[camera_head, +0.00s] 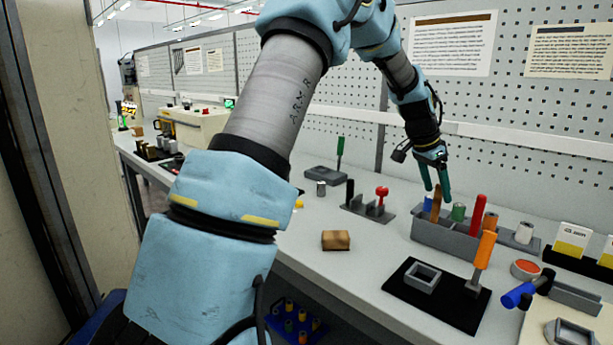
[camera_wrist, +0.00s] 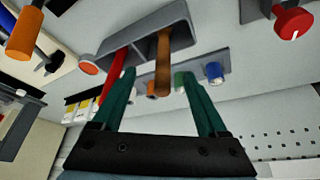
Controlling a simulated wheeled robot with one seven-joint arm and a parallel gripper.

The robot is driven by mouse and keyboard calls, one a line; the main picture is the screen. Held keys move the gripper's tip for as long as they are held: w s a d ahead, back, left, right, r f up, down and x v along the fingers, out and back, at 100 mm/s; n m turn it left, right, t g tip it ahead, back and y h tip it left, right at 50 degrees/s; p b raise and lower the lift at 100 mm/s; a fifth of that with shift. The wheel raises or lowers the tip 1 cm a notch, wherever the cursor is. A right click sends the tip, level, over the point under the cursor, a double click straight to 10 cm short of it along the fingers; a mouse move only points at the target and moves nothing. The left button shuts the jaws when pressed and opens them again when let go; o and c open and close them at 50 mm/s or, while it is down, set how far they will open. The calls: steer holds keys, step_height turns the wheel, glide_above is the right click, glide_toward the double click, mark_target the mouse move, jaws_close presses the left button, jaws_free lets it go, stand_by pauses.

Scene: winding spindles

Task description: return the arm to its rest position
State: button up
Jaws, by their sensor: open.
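My arm reaches from the lower left over the bench in the head view. My gripper (camera_head: 438,192) has green fingers that point down at the far side of the bench; it also shows in the wrist view (camera_wrist: 158,78). The fingers are apart, with nothing visibly held. A grey holder (camera_head: 445,236) stands just below them. A brown handle (camera_head: 436,207) stands upright in the holder near the fingertips. In the wrist view the brown handle (camera_wrist: 163,62) appears between the fingers, with a gap on each side.
A red handle (camera_head: 477,214) stands in the holder, with blue and green spools (camera_head: 458,211) behind. An orange-handled tool (camera_head: 485,250) stands on a black mat (camera_head: 458,311). A brown block (camera_head: 336,240) and a red-knobbed fixture (camera_head: 381,193) lie left. A perforated wall (camera_head: 520,110) rises behind.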

steer(key=shift+a+f, duration=0.2)
steer(key=shift+a, duration=0.25)
steer(key=s+a+f+n+y, duration=0.1)
steer(key=s+a+n, duration=0.2)
steer(key=a, duration=0.7)
steer(key=s+a+f+n+y, duration=0.1)
steer(key=s+a+n, duration=0.3)
steer(key=a, duration=0.6)
steer(key=s+a+f+n+y, duration=0.1)
steer(key=s+a+n+y, duration=0.15)
steer(key=a, duration=0.75)
steer(key=s+a+f+n, duration=0.2)
steer(key=s+a+n, duration=0.2)
steer(key=s+a, duration=0.3)
steer(key=shift+s+a+f, duration=0.2)
steer(key=shift+s+a, duration=0.15)
steer(key=shift+s, duration=0.6)
